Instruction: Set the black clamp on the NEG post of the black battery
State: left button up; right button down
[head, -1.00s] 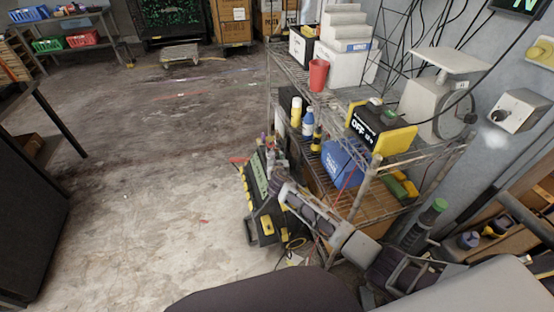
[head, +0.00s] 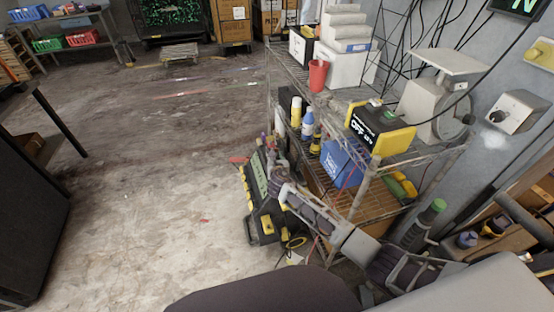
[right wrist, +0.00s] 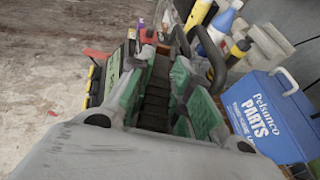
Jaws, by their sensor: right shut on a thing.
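My right gripper (head: 275,177) reaches down beside the wire rack, against a black case with yellow corners and a green panel (head: 259,181). In the right wrist view the green-padded fingers (right wrist: 158,92) are closed around a dark, ribbed piece (right wrist: 155,95), which seems to be the black clamp; the fingers hide much of it. A red piece, perhaps the red clamp (head: 238,159), shows at the case's left; it also shows in the right wrist view (right wrist: 97,54). I cannot make out a NEG post or tell whether the clamp touches one. My left gripper is not in view.
The wire rack (head: 425,152) holds a blue parts box (head: 345,162), bottles (head: 308,123) close to the gripper, a red cup (head: 318,75) and a black-yellow unit reading OFF (head: 380,127). A yellow cable loop (head: 296,242) lies below.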

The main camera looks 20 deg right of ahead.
jog(key=shift+r+p, duration=0.1)
jog(key=shift+p, duration=0.3)
dwell(0.4)
jog(key=shift+f+b, duration=0.6)
jog(key=shift+f, duration=0.8)
dwell(1.1)
jog(key=c, duration=1.2)
grip_release()
jog(key=shift+s, duration=0.15)
jog(key=v, duration=1.1)
jog(key=shift+s+r, duration=0.15)
jog(key=shift+s, duration=0.15)
jog(key=shift+a, duration=0.1)
